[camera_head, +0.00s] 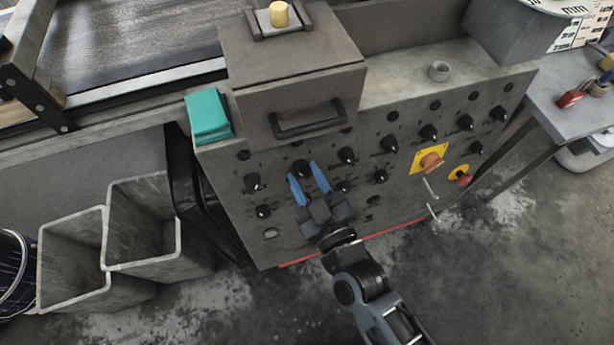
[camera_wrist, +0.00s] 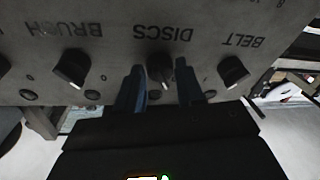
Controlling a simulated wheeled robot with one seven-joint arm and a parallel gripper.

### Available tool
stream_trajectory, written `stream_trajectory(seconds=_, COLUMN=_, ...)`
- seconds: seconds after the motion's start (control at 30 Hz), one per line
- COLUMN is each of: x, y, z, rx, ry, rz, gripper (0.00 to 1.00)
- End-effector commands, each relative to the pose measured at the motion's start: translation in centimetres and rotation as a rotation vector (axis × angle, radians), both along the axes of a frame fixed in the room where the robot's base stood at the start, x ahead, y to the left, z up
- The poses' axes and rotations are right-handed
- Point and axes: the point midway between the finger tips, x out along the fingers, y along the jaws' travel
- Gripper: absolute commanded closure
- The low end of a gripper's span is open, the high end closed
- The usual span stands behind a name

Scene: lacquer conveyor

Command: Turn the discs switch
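The DISCS switch (camera_wrist: 160,68) is a black knob on the grey control panel, under its upside-down label in the wrist view. It also shows in the head view (camera_head: 301,168), just beyond my fingertips. My gripper (camera_wrist: 160,84) is open, with one blue finger on each side of the knob and a gap on both sides. The gripper also shows in the head view (camera_head: 305,177), reaching up to the panel from below. Whether the fingers reach past the knob's face is hard to tell.
The BRUSH knob (camera_wrist: 72,68) and BELT knob (camera_wrist: 233,71) flank the switch closely. A drawer handle (camera_head: 308,122) juts out above it. A yellow-plated orange switch (camera_head: 431,161) is to the right. Grey bins (camera_head: 142,268) stand at left; floor in front is clear.

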Motion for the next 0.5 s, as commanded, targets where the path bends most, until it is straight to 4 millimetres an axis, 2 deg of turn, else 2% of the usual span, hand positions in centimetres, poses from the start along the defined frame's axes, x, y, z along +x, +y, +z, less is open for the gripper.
stream_trajectory(seconds=0.03, x=-0.01, y=0.00, z=0.00, rx=0.000, ry=0.000, rz=0.000, gripper=0.67)
stream_trajectory(seconds=0.37, x=-0.03, y=0.01, z=-0.01, rx=0.000, ry=0.000, rz=0.000, gripper=0.98)
stream_trajectory(seconds=0.5, x=-0.02, y=0.00, z=0.00, rx=0.005, ry=0.002, rz=-0.001, gripper=0.98)
